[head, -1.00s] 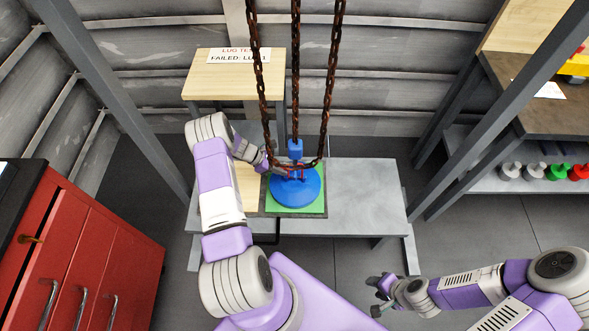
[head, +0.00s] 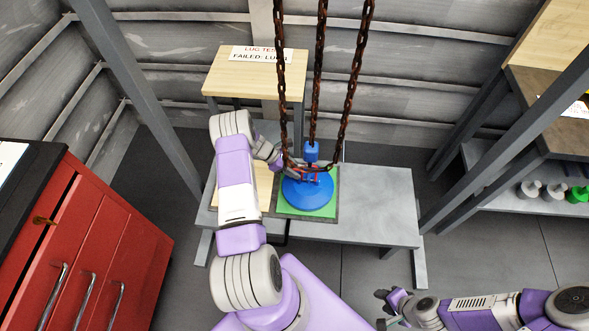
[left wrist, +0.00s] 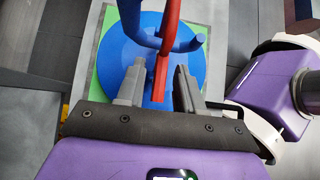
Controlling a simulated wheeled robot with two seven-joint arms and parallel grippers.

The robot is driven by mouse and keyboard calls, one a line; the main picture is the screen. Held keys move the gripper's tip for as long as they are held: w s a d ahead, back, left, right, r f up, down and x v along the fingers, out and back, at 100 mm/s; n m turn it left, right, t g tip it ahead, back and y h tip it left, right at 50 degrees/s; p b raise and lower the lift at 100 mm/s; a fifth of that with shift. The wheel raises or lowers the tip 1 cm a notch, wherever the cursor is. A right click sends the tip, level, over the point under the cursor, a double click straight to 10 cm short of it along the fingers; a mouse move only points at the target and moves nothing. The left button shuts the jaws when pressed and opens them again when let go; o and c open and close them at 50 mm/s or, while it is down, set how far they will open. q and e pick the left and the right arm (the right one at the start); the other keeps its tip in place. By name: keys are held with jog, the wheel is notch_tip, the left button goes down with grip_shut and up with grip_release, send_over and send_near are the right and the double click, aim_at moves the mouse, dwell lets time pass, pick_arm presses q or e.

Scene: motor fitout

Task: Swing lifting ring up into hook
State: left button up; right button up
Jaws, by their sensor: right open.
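The red lifting ring (left wrist: 170,25) rises from a blue round weight (left wrist: 193,60), which also shows in the head view (head: 307,198). A blue hook (left wrist: 185,45) hangs over the weight, its upper block (head: 311,152) below the chains. Ring and hook overlap in the left wrist view; I cannot tell whether the ring is seated in the hook. My left gripper (left wrist: 158,92) is open, with the red ring's lower part between its fingers and gaps at both sides. In the head view, my left gripper (head: 287,170) is beside the hook. My right gripper (head: 382,308) is open and empty at the lower right.
The weight sits on a green square (head: 327,211) on a grey bench (head: 385,215). Several rusty chains (head: 317,60) hang down to the hook. A wooden stand with a sign (head: 250,75) is behind. A red cabinet (head: 100,235) is at left, shelving at right.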

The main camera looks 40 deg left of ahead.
pick_arm(q)
jog(key=p+v, duration=0.1)
jog(key=v, duration=0.6)
jog(key=shift+a+r+p, duration=0.15)
jog(key=shift+r+p, duration=0.1)
jog(key=shift+p, duration=0.1)
jog(key=shift+s, duration=0.1)
